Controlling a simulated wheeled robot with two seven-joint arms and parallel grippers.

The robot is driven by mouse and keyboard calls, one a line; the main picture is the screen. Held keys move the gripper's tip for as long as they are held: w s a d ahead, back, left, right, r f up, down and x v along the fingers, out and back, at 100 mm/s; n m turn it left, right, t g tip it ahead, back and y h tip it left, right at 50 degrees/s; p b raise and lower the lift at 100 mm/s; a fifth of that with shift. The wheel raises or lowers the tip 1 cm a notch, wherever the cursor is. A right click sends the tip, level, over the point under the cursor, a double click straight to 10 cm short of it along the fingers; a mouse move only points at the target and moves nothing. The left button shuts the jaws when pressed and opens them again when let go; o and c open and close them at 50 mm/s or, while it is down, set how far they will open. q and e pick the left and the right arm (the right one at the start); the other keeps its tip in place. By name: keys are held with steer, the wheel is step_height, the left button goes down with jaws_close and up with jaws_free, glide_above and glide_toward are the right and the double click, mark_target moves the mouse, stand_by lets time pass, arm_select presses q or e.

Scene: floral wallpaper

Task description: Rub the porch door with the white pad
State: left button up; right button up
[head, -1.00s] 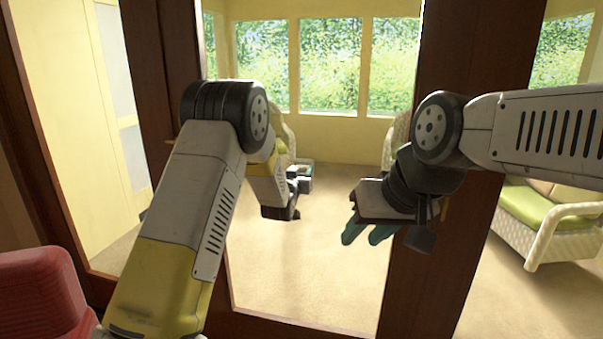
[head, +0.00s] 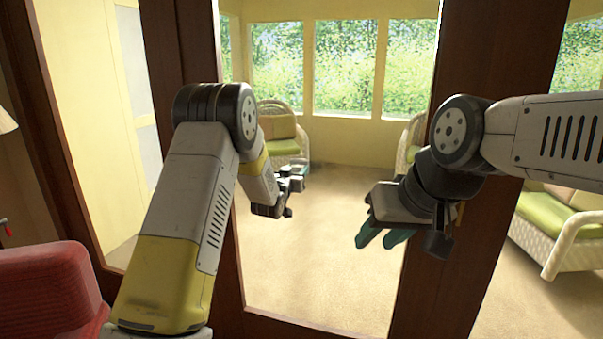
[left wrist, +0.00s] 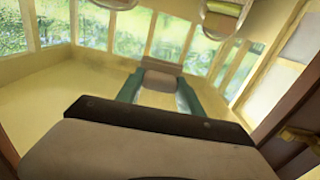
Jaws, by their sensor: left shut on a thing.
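The porch door (head: 490,60) has a dark brown wooden frame around large glass panes, and stands in front of me. My left gripper (head: 294,177) is in front of the middle pane, largely hidden behind its own wrist. I cannot tell whether the pad touches the glass. My right gripper (head: 385,238) hangs in front of the middle pane near the right stile, its two teal fingers slightly apart with nothing visible between them.
A red upholstered seat (head: 45,290) is close at the lower left. Through the glass I see a wicker sofa with green cushions (head: 555,215) on the right and a wicker chair (head: 285,140) at the back. In the left wrist view a door handle (left wrist: 298,134) shows at the right.

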arm_select(q)
steer(key=shift+w+a, duration=0.1)
steer(key=shift+a, duration=0.15)
steer(key=shift+s+d, duration=0.4)
steer(key=shift+d, duration=0.8)
steer(key=shift+s+d, duration=0.45)
steer(key=shift+d, duration=0.7)
steer(key=shift+s+d, duration=0.4)
steer(key=shift+d, duration=0.8)
steer(key=shift+s+d, duration=0.35)
steer(key=shift+d, duration=0.8)
steer(key=shift+s+d, duration=0.3)
steer(key=shift+d, duration=0.8)
steer(key=shift+s+d, duration=0.35)
steer(key=shift+d, duration=0.8)
steer(key=shift+w+a+r, duration=0.1)
steer(key=shift+w+a, duration=0.2)
steer(key=shift+a, duration=0.5)
steer(key=shift+w+a, duration=0.25)
steer(key=shift+a, duration=0.55)
steer(key=shift+w+a, duration=0.25)
steer(key=shift+a, duration=0.75)
steer(key=shift+w+a, duration=0.25)
steer(key=shift+a, duration=0.75)
steer(key=shift+w+a, duration=0.4)
steer(key=shift+a, duration=0.7)
steer(key=shift+w+a, duration=0.35)
steer(key=shift+a, duration=0.75)
steer(key=shift+w+a, duration=0.4)
steer(key=shift+a, duration=0.7)
